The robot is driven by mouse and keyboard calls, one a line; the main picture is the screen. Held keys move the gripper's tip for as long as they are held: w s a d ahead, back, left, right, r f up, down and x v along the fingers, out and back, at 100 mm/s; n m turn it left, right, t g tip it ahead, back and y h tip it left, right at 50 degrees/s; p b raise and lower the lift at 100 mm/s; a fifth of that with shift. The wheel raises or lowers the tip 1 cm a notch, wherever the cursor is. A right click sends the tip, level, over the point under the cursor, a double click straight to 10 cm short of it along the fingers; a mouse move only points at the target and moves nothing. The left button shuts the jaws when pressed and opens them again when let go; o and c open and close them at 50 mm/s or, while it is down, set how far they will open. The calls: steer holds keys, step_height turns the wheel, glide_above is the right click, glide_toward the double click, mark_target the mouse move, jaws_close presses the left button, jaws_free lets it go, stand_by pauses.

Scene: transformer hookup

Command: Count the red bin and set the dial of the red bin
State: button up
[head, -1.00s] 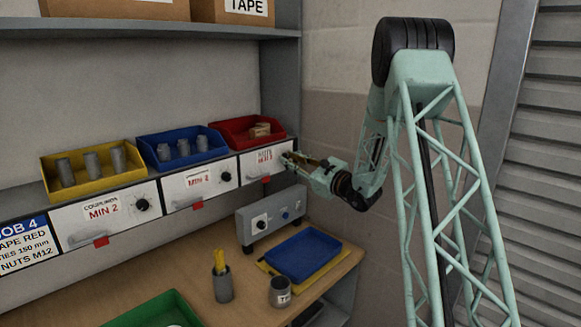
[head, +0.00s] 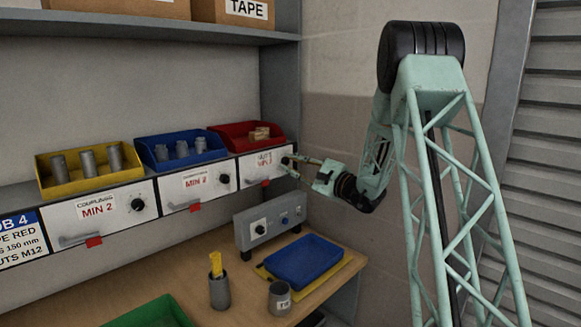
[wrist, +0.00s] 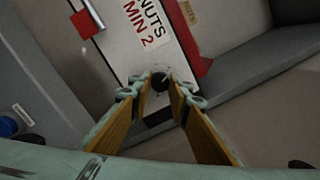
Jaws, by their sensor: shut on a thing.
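The red bin (head: 232,134) stands at the right end of the bin row in the head view. Tan pieces (head: 259,133) show in it; part of its inside is hidden by its walls, so I cannot tell the full number. Its white front panel (head: 250,167) reads NUTS MIN 2, clearer on the label in the wrist view (wrist: 146,22). The black dial (wrist: 160,81) sits at the panel's end, a light mark on its face. My gripper (wrist: 161,88) is shut on the dial, one finger on each side; in the head view (head: 292,164) its fingers reach the panel's right end.
A blue bin (head: 205,157) and a yellow bin (head: 62,189) with grey cylinders stand left of it, each with its own panel and dial. A grey control box (head: 270,221) and blue tray (head: 304,261) sit on the bench below. A side wall is close on the right.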

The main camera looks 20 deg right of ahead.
steer(key=shift+n, duration=0.5)
steer(key=o, duration=0.9)
steer(key=shift+c, duration=0.2)
steer(key=shift+s, duration=0.1)
steer(key=r+v, duration=0.1)
steer(key=v, duration=1)
steer(key=shift+s+d+f, duration=0.2)
steer(key=shift+s+f, duration=0.2)
steer(key=shift+f, duration=0.05)
